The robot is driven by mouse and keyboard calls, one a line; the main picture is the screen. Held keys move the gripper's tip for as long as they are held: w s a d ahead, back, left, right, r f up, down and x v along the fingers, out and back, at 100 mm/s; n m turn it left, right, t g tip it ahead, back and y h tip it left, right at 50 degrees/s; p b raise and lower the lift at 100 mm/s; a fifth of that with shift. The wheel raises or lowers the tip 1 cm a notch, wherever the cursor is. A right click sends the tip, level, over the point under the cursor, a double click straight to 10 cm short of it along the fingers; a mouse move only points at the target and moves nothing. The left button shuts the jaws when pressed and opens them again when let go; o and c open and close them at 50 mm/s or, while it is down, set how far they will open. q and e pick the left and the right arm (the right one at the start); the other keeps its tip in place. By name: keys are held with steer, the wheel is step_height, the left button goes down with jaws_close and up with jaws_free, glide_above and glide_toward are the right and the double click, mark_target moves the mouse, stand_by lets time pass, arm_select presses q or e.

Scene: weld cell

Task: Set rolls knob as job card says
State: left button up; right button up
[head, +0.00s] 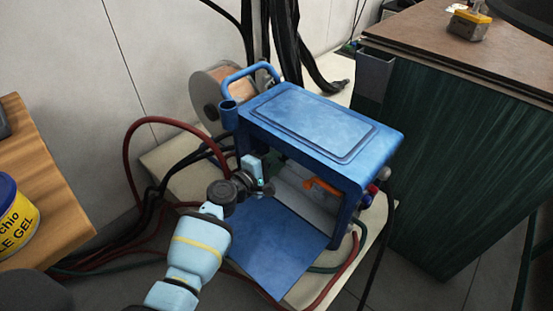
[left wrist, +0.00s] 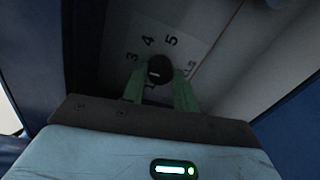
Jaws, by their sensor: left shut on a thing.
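The blue wire-feed welder (head: 320,115) stands on a low pale surface, its side door (head: 280,245) hanging open. My left gripper (head: 264,185) reaches into the open side; the machine partly hides what is there. In the left wrist view, the dark round rolls knob (left wrist: 159,69) sits on a pale panel marked with a dial. The numbers 3, 4 and 5 (left wrist: 171,41) can be read; other marks are partly hidden. My left gripper's green fingers (left wrist: 160,88) are shut on the knob, one on each side. A light mark shows on the knob's face. I cannot make out a job card. My right gripper is not in view.
An orange part (head: 322,190) shows inside the welder. A wire spool (head: 205,95) is behind it. Red hoses (head: 135,140) and black cables lie at the left. A wooden bench with a yellow tin (head: 17,225) is at left; a dark green cabinet (head: 455,170) is at right.

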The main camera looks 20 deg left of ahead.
arm_select(q)
steer(key=n, duration=0.2)
steer(key=shift+n, duration=0.4)
steer(key=shift+n+h+p, duration=0.3)
steer(key=shift+n+p, duration=0.15)
steer(key=shift+n, duration=2.05)
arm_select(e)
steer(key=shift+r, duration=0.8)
arm_select(q)
steer(key=shift+h, duration=0.3)
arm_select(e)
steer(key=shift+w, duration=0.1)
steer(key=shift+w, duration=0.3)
arm_select(q)
steer(key=o, duration=1)
steer(key=shift+f, duration=0.1)
steer(key=shift+a, duration=0.1)
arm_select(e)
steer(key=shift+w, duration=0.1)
